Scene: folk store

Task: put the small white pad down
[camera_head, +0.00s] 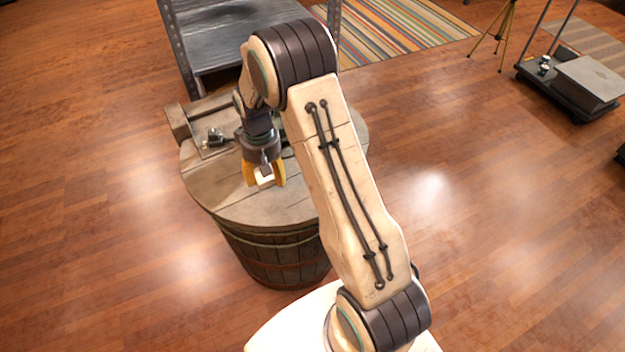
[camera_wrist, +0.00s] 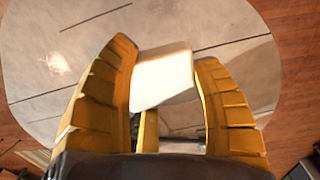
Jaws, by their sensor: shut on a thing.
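My gripper (camera_head: 264,180) has yellow fingers and is shut on the small white pad (camera_head: 264,180). In the wrist view the pad (camera_wrist: 162,77) sits between the two finger tips, slightly tilted. The gripper (camera_wrist: 165,85) points down over the round wooden top of a barrel (camera_head: 290,205). The barrel top (camera_wrist: 40,65) fills most of the wrist view behind the pad. I cannot tell whether the pad touches the wood.
A small dark metal object (camera_head: 213,138) lies on the barrel top, left of my gripper. A grey metal shelf (camera_head: 235,50) stands behind the barrel. A cart with a box (camera_head: 588,80) is at the far right. The front of the barrel top is bare.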

